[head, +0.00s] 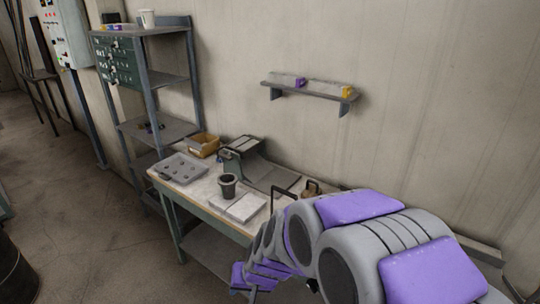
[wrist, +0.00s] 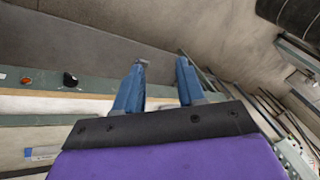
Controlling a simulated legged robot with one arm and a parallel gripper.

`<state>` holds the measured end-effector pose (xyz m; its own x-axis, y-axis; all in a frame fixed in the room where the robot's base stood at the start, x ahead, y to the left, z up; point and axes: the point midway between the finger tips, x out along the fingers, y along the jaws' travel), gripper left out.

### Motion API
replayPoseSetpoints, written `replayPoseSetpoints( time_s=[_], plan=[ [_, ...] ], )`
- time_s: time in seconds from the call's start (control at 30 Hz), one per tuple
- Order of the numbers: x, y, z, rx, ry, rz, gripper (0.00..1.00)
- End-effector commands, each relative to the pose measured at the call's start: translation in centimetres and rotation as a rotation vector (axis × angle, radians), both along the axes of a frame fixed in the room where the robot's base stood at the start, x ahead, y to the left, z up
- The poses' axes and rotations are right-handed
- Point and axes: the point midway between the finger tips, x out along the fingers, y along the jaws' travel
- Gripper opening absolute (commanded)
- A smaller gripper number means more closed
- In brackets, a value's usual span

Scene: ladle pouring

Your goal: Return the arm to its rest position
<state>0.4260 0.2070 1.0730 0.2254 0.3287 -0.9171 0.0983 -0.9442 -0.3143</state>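My arm reaches from the lower right of the head view, in front of the right part of the workbench (head: 184,205). In the wrist view my gripper (wrist: 162,66) has two blue fingers standing apart with nothing between them. No held object shows there. In the head view the fingers cannot be made out clearly at the arm's lower end. A dark cup (head: 227,187) stands upright on the bench, left of my arm. A thin dark bent handle (head: 285,191) rises just behind my arm; what it belongs to is hidden.
A grey tray with round hollows (head: 181,168), an orange bin (head: 203,146) and a pale flat block (head: 244,207) are on the bench. A shelf rack (head: 150,85) stands left, a wall shelf (head: 310,92) above. The floor (head: 85,220) at left is clear beyond a dark barrel (head: 18,270).

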Motion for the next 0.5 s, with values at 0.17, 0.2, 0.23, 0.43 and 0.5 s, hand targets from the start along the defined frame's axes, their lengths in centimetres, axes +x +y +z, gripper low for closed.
replayPoseSetpoints(
  time_s=[0.17, 0.2, 0.23, 0.43, 0.5],
  plan=[
    [-4.9, -4.5, 3.5, -0.039, 0.073, 0.038, 0.39],
    [-6.1, -5.5, 4.1, -0.052, 0.093, 0.044, 0.39],
    [-7.0, -6.4, 4.5, -0.064, 0.108, 0.048, 0.39],
    [-13.6, -12.1, 7.0, -0.158, 0.208, 0.048, 0.39],
    [-16.1, -14.1, 7.6, -0.196, 0.248, 0.037, 0.39]
  ],
)
